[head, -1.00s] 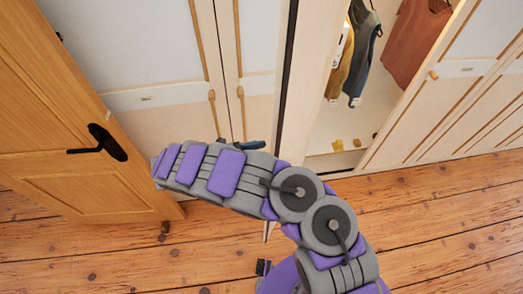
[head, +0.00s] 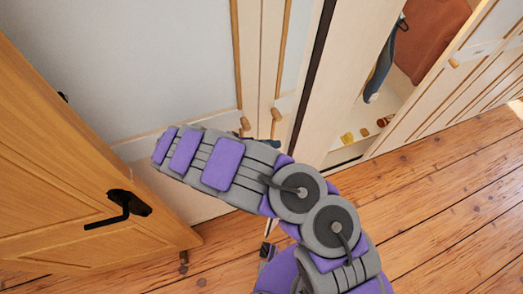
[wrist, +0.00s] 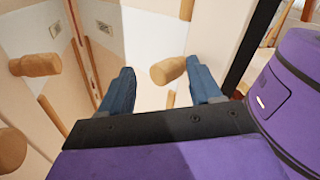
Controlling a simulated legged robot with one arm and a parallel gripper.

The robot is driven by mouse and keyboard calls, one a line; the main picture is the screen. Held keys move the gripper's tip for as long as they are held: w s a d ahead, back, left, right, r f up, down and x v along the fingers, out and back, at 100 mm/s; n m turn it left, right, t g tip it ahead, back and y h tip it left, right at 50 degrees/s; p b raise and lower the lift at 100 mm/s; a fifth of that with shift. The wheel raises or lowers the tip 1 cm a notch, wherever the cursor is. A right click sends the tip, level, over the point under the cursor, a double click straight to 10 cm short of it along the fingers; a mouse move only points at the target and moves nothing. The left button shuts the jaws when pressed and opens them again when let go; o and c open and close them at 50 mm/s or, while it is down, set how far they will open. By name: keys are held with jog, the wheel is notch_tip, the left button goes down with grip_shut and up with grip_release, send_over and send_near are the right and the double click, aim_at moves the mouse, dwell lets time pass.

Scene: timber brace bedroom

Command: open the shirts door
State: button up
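A pale wardrobe with wooden-edged door panels (head: 185,60) fills the back of the head view. Two wooden knobs (head: 245,123) and (head: 276,114) sit side by side on neighbouring doors. Labels on the doors are too small to read, so I cannot tell which is the shirts door. In the wrist view, my gripper (wrist: 160,66) is open, its blue fingers apart. One wooden knob (wrist: 168,70) shows between the fingertips; contact is not visible. Another knob (wrist: 35,64) is left of the fingers. In the head view my arm mostly hides the gripper.
A brown wooden door (head: 70,160) with a black handle (head: 125,207) stands close on the left. An open wardrobe compartment with hanging clothes (head: 425,35) is at the right, with small items on its floor. The plank floor (head: 440,200) is clear at lower right.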

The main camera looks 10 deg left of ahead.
jog(key=shift+o, duration=0.7)
jog(key=shift+w+d+f, duration=0.1)
jog(key=shift+w+d, duration=0.3)
jog(key=shift+d, duration=0.1)
jog(key=o, duration=1)
jog(key=shift+w, duration=0.2)
jog(key=shift+o, duration=0.6)
jog(key=shift+w+a+f, duration=0.1)
jog(key=shift+w, duration=0.15)
jog(key=shift+s+a, duration=0.1)
jog(key=shift+a, duration=0.15)
jog(key=shift+c, duration=0.3)
jog(key=shift+s+r, duration=0.15)
jog(key=shift+r, duration=0.05)
jog(key=shift+c, duration=1.1)
jog(key=shift+c, duration=0.2)
